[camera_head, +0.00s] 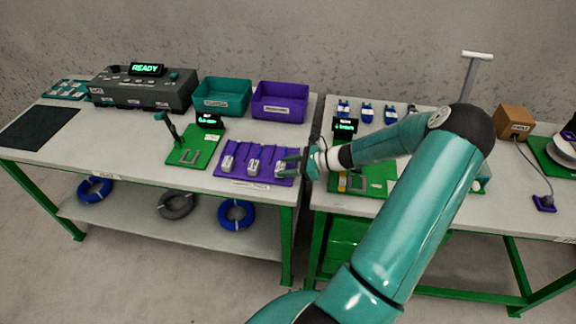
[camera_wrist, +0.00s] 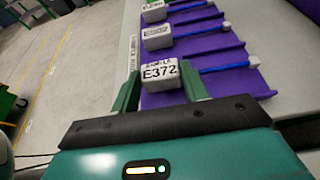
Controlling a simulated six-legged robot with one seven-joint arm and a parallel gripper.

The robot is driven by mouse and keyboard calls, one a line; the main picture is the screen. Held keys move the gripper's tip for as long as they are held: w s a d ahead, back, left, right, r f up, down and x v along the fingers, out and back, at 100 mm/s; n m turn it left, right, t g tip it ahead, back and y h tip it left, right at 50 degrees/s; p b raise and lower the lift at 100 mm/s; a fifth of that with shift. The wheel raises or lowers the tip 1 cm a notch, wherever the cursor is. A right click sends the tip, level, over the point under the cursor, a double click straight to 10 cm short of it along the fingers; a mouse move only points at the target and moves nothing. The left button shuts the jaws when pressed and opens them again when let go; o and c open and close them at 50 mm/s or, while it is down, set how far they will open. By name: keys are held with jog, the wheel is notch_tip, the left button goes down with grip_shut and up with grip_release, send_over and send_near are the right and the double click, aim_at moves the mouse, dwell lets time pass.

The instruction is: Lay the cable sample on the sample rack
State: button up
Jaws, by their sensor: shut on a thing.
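My gripper (camera_wrist: 162,90) is shut on the white block of a cable sample (camera_wrist: 160,74) labelled E372, with one green finger on each side. A thin blue cable (camera_wrist: 222,68) with a pale end runs right from this block over the purple sample rack (camera_wrist: 245,84). The sample is at the near slot, lined up with the others; whether it bears fully on the rack I cannot tell. In the head view my gripper (camera_head: 293,161) is at the right end of the rack (camera_head: 240,177), and partly hides the held block (camera_head: 280,169).
Two more sample blocks (camera_head: 228,162) (camera_head: 253,165) lie on the rack. A green fixture (camera_head: 190,152) stands left of it, with teal (camera_head: 222,95) and purple bins (camera_head: 280,100) behind. A gap parts the two tables at the right.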

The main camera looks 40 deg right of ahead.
jog(key=shift+f, duration=0.35)
dwell(0.3)
jog(key=o, duration=1.2)
jog(key=shift+c, duration=0.2)
notch_tip(320, 180, up, 8)
jog(key=shift+a, duration=0.1)
dwell(0.6)
